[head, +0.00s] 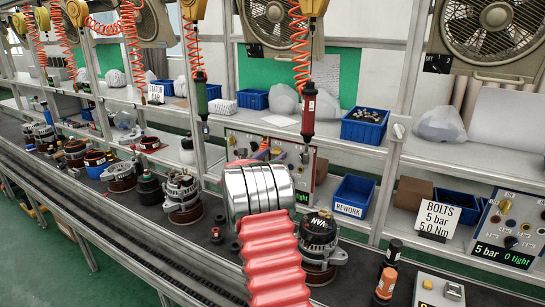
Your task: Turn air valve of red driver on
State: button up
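The red driver (308,111) hangs upright on an orange coiled hose (299,45) from a yellow reel (313,7), above the bench. Behind and below it stands a grey control panel (296,151) with small knobs. My arm's silver wrist and red bellows cover part of this panel. I cannot tell which part is the red driver's air valve, or how it is set. My gripper's fingers do not show; my wrist hides what lies beyond it.
A green driver (201,101) hangs to the left. Another panel (506,229) at right reads "5 bar 0 tight", beside a "BOLTS 5 bar 5.0 Nm" sign (439,212). A blue rework bin (354,194) and an alternator (319,240) are near my wrist. Shelf posts (398,120) stand between.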

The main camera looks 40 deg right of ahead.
jog(key=c, duration=1)
jog(key=shift+o, duration=0.2)
jog(key=shift+m, duration=0.4)
jog(key=m, duration=1.2)
jog(key=shift+f+m, duration=0.1)
jog(key=shift+m, duration=0.2)
jog(key=shift+s+f+m, duration=0.1)
jog(key=shift+f+m, duration=0.05)
jog(key=shift+m, duration=2.15)
